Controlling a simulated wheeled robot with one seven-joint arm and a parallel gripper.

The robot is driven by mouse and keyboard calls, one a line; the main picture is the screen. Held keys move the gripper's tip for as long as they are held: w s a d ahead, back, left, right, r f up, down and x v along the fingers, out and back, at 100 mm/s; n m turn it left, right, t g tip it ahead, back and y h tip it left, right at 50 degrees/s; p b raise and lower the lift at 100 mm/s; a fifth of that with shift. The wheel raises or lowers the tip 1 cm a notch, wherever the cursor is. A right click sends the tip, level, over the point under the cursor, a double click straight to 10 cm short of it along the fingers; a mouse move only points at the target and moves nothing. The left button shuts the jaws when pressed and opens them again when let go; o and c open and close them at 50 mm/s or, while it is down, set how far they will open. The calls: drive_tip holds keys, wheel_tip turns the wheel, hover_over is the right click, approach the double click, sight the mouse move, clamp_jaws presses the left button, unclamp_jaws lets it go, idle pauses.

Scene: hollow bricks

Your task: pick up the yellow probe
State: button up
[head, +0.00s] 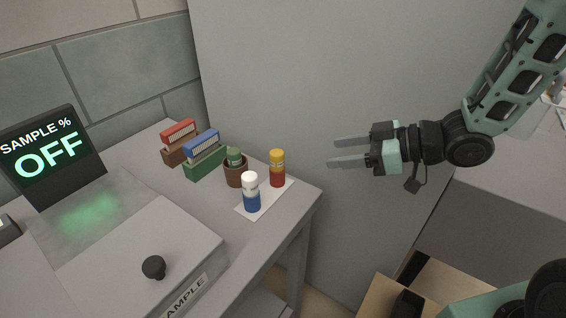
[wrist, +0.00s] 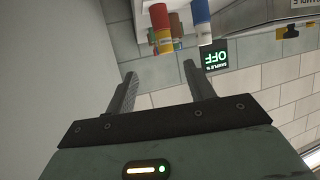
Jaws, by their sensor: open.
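No plain yellow probe can be clearly told in the head view. A red cylinder with a yellow top (head: 277,168) stands upright on a white mat (head: 240,209) at the table's right corner; it also shows in the wrist view (wrist: 161,30). A small yellow and black thing (wrist: 288,32) shows at the upper right of the wrist view, too small to identify. My gripper (head: 332,151) is open and empty, held in the air right of the table and apart from the cylinder. Its fingers show in the wrist view (wrist: 159,72).
A blue cylinder with a white top (head: 251,192) stands beside the red one. Behind them are a brown pot (head: 235,174) and red and blue racks (head: 200,144). A device with an OFF display (head: 52,156) fills the left. An open cardboard box (head: 440,285) is at lower right.

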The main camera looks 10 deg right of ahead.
sight(277, 167)
drive_tip(key=x, duration=1.1)
drive_tip(key=shift+a+f+b, duration=0.1)
drive_tip(key=shift+a+b, duration=0.1)
drive_tip(key=shift+b, duration=0.15)
drive_tip(key=shift+s+a+x, duration=0.1)
drive_tip(key=shift+s+x, duration=0.05)
drive_tip(key=shift+x, duration=1.2)
drive_tip(key=shift+s+a+x, duration=0.1)
drive_tip(key=shift+s+x, duration=0.05)
drive_tip(key=shift+x, duration=1.2)
drive_tip(key=shift+c, duration=0.3)
drive_tip(key=c, duration=1)
